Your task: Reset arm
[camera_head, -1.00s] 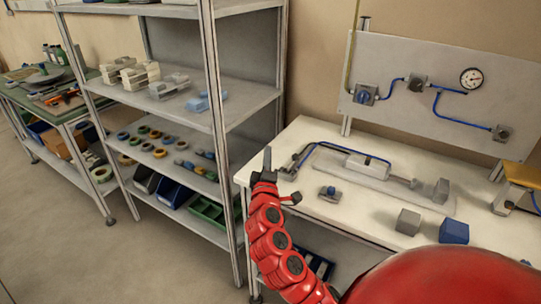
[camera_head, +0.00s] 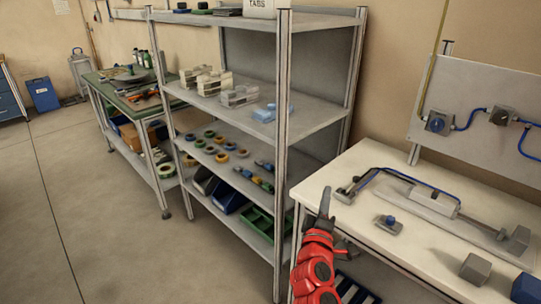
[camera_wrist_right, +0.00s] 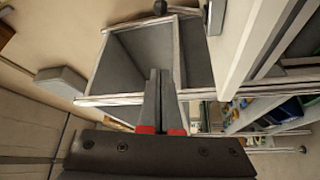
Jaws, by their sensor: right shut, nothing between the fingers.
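My right gripper (camera_head: 325,203) is on the red arm that comes up from the bottom of the head view. It points upward beside the left front corner of the white workbench (camera_head: 372,160). In the right wrist view its two dark fingers (camera_wrist_right: 160,95) lie together, with nothing between them. My left gripper is in neither view.
A grey shelf unit (camera_head: 305,112) with tape reels (camera_head: 222,157) and bins stands left of the gripper, close by. The bench holds a fixture with a blue tube (camera_head: 410,179) and small grey blocks (camera_head: 475,268). Open floor (camera_head: 100,240) lies at the left.

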